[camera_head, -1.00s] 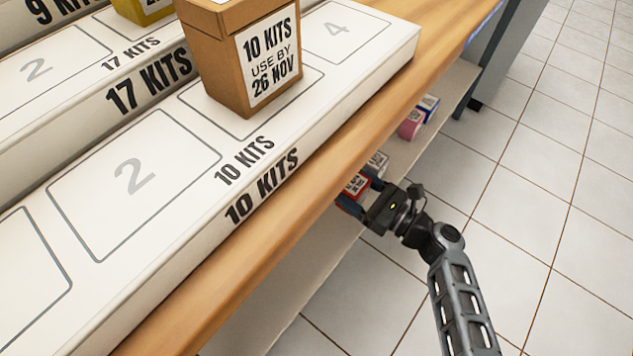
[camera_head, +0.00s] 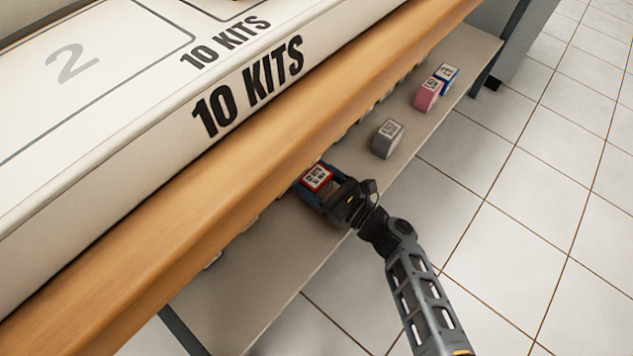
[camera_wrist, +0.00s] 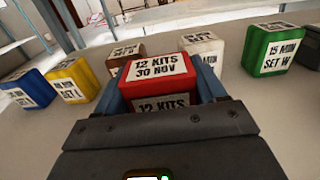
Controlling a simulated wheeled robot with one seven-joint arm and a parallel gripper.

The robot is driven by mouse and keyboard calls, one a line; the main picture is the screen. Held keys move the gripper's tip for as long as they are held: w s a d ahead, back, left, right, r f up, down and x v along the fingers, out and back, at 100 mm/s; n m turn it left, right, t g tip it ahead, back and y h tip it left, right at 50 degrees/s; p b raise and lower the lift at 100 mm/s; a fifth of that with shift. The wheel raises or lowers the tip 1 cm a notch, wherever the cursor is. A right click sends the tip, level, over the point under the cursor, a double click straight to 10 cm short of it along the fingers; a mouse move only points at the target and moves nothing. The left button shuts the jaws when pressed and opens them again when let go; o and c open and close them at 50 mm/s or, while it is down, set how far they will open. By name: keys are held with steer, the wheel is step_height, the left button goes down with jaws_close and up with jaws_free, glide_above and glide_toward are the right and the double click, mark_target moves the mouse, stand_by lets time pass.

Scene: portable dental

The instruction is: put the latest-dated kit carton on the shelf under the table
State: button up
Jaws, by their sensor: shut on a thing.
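A red kit carton (camera_wrist: 158,70) shows in the wrist view, its label reading "12 KITS 30 NOV". My gripper (camera_head: 318,188) is shut on it, with a blue finger on either side. In the head view the red carton (camera_head: 316,177) is at the shelf (camera_head: 265,265) under the wooden table (camera_head: 300,135). I cannot tell whether its base touches the shelf.
A grey box (camera_head: 387,138), a pink box (camera_head: 427,94) and a blue-and-white box (camera_head: 446,74) stand farther along the shelf. The wrist view shows yellow (camera_wrist: 74,80), blue (camera_wrist: 28,90), brown (camera_wrist: 126,55), white (camera_wrist: 203,48) and green (camera_wrist: 272,50) boxes around the red carton.

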steer(key=shift+f, duration=0.15)
steer(key=o, duration=1.1)
steer(key=shift+c, duration=0.2)
steer(key=shift+r, duration=0.25)
steer(key=shift+s+d, duration=0.15)
steer(key=shift+d, duration=0.1)
steer(key=p+v, duration=0.3)
steer(key=v, duration=0.7)
steer(key=shift+s+d+r+p, duration=0.1)
steer(key=shift+s+d+p, duration=0.05)
steer(key=shift+p, duration=0.2)
steer(key=shift+s+d, duration=0.35)
steer(key=shift+d, duration=0.05)
